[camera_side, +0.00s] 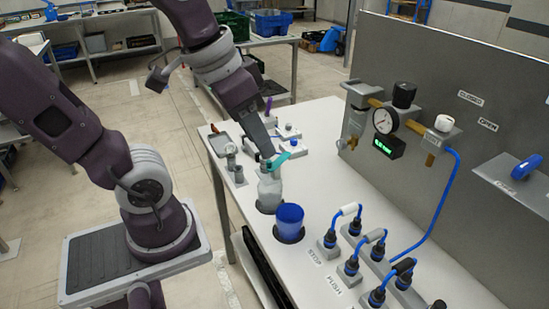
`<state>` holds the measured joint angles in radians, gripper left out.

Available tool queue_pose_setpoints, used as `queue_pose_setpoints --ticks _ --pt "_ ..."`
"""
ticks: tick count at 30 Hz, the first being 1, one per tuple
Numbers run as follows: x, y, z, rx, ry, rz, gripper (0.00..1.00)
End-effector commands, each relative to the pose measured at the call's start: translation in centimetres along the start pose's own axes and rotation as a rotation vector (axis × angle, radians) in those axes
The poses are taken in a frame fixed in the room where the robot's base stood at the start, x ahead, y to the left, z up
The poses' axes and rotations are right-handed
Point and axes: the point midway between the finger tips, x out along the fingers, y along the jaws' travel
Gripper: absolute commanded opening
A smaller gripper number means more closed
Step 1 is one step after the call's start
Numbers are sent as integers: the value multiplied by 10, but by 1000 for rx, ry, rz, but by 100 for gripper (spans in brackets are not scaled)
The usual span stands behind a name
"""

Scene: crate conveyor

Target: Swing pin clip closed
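My gripper (268,155) hangs over the far part of the white table, just above a pale bottle (269,188). A teal piece (281,159) shows at its tip. I cannot tell whether this is a fingertip or part of the bottle, or whether the fingers are open. No part is clearly identifiable as the pin clip. Several blue-and-grey connectors (352,268) with small handles stand on the table's near right. A blue handle (526,166) sits on a grey bracket at the right of the panel, well away from my gripper.
A blue cup (290,217) stands in front of the bottle. The upright grey panel (440,75) carries a gauge (384,121), a green display (388,148) and a blue hose (447,205). Small metal fixtures (231,155) sit at the table's left edge. Bare table (345,185) lies before the panel.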

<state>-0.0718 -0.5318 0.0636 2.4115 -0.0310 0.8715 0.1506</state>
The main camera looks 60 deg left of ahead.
Motion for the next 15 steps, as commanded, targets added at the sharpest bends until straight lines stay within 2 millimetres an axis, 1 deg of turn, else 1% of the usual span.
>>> queue_pose_setpoints --ticks 1,2,3,5,6,9,10,12,15 --pt "16 -17 -19 -16 -66 -1 37" --pt "27 -30 -30 -19 -101 0 37" --pt "44 -49 -43 -25 -145 -1 37" --pt "71 -80 -56 -33 -209 -3 37" --pt "88 -101 -60 -35 -248 -5 37" --pt "126 -144 -59 -34 -329 -9 37" --pt "135 -154 -57 -33 -347 -10 37" --pt "149 -171 -52 -29 -378 -10 37" --pt "161 -180 -47 -25 -396 -9 37"
